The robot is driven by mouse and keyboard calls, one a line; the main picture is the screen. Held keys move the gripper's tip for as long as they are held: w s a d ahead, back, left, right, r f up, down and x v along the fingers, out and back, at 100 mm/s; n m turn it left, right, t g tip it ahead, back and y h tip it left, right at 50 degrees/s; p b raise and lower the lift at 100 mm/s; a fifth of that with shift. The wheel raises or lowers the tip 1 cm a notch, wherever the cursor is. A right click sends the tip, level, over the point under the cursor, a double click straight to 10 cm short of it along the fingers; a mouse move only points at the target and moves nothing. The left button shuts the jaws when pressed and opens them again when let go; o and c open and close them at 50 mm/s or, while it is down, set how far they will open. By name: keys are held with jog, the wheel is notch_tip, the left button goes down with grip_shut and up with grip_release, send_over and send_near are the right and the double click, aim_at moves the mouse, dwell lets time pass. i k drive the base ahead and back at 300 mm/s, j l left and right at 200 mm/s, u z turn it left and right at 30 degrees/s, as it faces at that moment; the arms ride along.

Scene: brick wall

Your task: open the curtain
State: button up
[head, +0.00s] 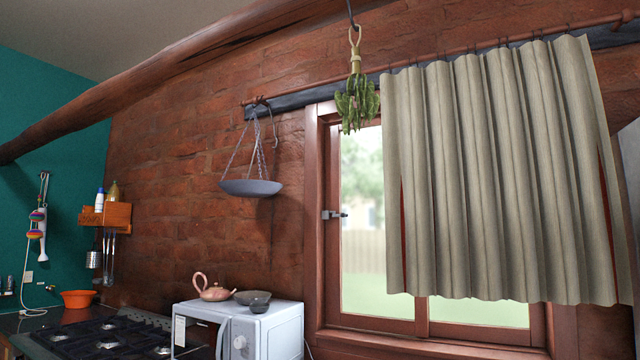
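The curtain (490,170) is beige, pleated cloth in the head view. It hangs from a thin reddish rod (450,52) by several dark rings and covers most of the window's middle and right. Its lower edge hangs a little above the bottom of the window (361,220). The window has a brown wooden frame, and its left pane is mostly uncovered, with greenery blurred outside. A strip of glass also shows below the curtain. My gripper is not in view.
A bundle of green leaves (357,100) hangs in front of the rod, near the curtain's left edge. A hanging scale pan (250,187) is further left. A white microwave (262,330) with a teapot (213,291) on top stands below, beside the stove (105,338).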

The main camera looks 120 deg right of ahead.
aim_at(392, 178)
jog(key=z, duration=2.1)
jog(key=i+z, duration=0.1)
jog(key=z, duration=0.35)
jog(key=j+z, duration=0.1)
jog(key=z, duration=0.3)
jog(key=i+j+z, duration=0.1)
jog(key=z, duration=0.35)
jog(key=j+z, duration=0.1)
jog(key=z, duration=0.3)
jog(key=j+z, duration=0.15)
jog(key=z, duration=0.3)
jog(key=j+z, duration=0.8)
jog(key=z, duration=0.2)
